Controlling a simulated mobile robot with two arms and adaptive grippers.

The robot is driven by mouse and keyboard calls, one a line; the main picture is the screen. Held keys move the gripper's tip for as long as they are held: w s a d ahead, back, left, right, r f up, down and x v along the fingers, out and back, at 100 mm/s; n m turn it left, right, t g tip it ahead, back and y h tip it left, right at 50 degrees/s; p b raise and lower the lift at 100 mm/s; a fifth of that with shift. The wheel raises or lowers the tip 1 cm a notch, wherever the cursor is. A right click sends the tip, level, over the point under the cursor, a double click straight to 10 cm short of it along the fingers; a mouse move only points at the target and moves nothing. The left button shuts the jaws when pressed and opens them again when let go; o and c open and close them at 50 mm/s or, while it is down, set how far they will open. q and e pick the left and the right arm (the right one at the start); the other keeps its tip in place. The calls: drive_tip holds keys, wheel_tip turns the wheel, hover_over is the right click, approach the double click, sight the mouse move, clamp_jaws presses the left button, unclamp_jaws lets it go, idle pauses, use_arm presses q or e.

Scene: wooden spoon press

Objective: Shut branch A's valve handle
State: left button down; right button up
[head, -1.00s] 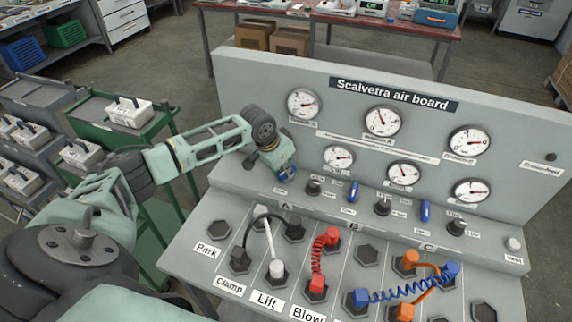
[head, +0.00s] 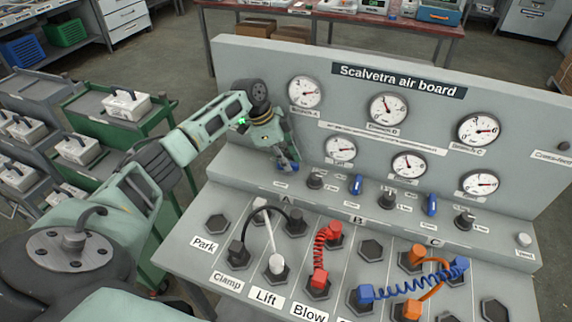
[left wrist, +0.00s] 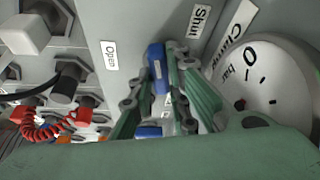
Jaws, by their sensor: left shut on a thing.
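Branch A's valve handle, a blue lever, is at the foot of the board's upright panel, left of the other two blue handles. In the head view my left gripper (head: 288,165) covers most of it. In the left wrist view the blue handle (left wrist: 156,66) sits between the green fingers of my left gripper (left wrist: 160,78), which is shut on it. The handle lies between an "Open" label (left wrist: 110,56) and a "Shut" label (left wrist: 199,20). A second blue patch shows lower between the fingers; I cannot tell what it belongs to. My right gripper is not in view.
The blue handles of branch B (head: 355,185) and branch C (head: 432,205) stand to the right, with black knobs beside them. Gauges (head: 305,92) line the panel above. Red (head: 320,258) and blue (head: 410,286) coiled hoses lie on the lower deck. Grey carts stand left.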

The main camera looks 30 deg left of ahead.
use_arm(q)
drive_tip(key=shift+m+b, duration=0.35)
drive_tip(key=shift+m, duration=0.15)
drive_tip(key=c, duration=1.7)
unclamp_jaws()
drive_tip(key=v, duration=1.2)
drive_tip(key=shift+w+a, duration=0.15)
drive_tip(key=shift+w, duration=0.1)
